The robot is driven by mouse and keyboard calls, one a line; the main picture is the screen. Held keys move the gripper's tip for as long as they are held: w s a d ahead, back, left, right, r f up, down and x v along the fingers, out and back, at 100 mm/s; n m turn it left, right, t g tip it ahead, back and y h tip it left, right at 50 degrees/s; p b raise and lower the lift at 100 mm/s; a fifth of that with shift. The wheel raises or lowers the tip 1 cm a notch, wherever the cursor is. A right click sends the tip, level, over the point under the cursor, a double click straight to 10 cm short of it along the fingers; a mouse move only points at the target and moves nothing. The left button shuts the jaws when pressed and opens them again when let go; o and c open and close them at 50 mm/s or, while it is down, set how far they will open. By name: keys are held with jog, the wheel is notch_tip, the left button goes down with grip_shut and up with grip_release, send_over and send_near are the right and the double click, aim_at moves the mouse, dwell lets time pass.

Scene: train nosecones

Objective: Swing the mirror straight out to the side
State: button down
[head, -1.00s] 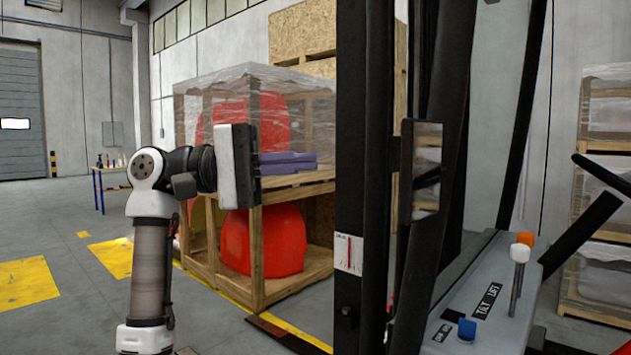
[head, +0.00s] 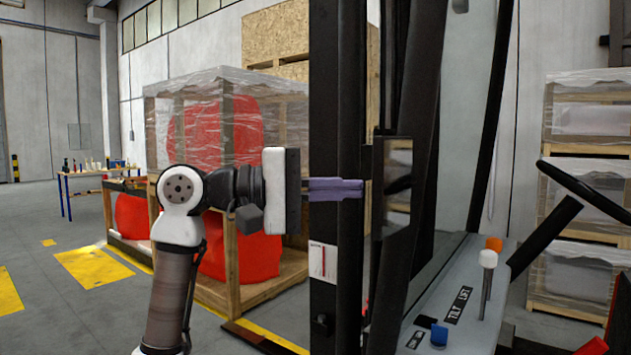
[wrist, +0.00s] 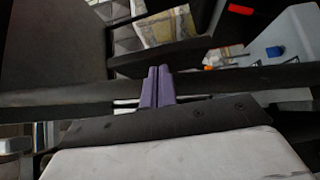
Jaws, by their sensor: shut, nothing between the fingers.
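The mirror (head: 397,185) is a tall, narrow reflective panel in a black housing. It is beside the dark upright posts of the vehicle, right of centre in the head view. My gripper (head: 361,188) has purple fingers, pressed together and empty. They point right across the black post (head: 350,90), with their tips close to the left edge of the mirror housing. I cannot tell whether they touch it. In the wrist view my gripper (wrist: 158,70) reaches across a dark horizontal bar. The mirror cannot be picked out with certainty there.
A grey console (head: 455,300) with levers and a blue knob stands right of the posts. A steering wheel (head: 585,190) is at the far right. A wrapped wooden crate (head: 235,295) with red nosecones stands behind my arm. The floor at left is open.

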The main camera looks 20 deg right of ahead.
jog(key=shift+s+d, duration=0.25)
jog(key=shift+s, duration=0.05)
jog(key=shift+s+f, duration=0.1)
jog(key=shift+s+d+f+b, duration=0.1)
jog(key=shift+s+d+b, duration=0.1)
jog(key=shift+s+b, duration=0.15)
jog(key=shift+s+d, duration=0.15)
jog(key=shift+s, duration=0.15)
jog(key=shift+r, duration=0.2)
